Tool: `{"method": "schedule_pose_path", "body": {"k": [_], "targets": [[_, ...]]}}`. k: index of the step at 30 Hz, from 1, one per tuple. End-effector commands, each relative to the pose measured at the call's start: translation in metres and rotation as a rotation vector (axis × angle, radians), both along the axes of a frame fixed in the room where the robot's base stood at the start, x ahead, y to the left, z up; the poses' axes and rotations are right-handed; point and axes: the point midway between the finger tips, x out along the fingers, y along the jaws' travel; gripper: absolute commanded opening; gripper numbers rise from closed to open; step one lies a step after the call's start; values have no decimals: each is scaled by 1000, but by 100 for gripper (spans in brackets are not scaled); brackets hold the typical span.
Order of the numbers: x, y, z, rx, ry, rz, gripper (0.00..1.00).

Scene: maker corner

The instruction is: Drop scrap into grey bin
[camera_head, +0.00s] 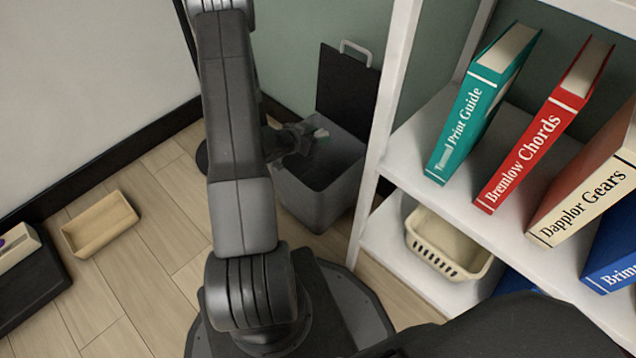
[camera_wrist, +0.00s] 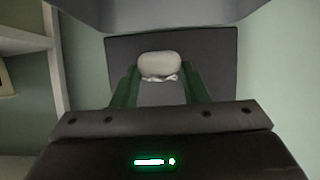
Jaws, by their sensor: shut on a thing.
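The grey bin (camera_head: 306,199) stands on the floor beside the white shelf, its dark lid (camera_head: 345,88) raised at the back. My gripper (camera_head: 318,136) reaches over the bin's opening from the left. In the wrist view my gripper (camera_wrist: 160,88) is shut on a whitish, rounded piece of scrap (camera_wrist: 159,65), held between two green fingers. The scrap shows only as a small pale spot in the head view (camera_head: 321,134). The dark raised lid (camera_wrist: 220,55) is behind it in the wrist view. The bin's floor is too dark to make out.
The white shelf (camera_head: 391,90) stands close to the bin's right and holds several books and a cream basket (camera_head: 447,245). A shallow wooden tray (camera_head: 100,224) lies on the floor at left. The floor between the tray and my arm is clear.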

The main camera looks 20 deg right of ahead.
Motion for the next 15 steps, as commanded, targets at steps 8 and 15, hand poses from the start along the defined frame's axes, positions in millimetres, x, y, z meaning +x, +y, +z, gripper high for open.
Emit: {"method": "schedule_pose_path", "body": {"k": [8, 15], "targets": [[0, 0, -13, 0, -2, 0, 8], [0, 0, -12, 0, 0, 1, 60]]}}
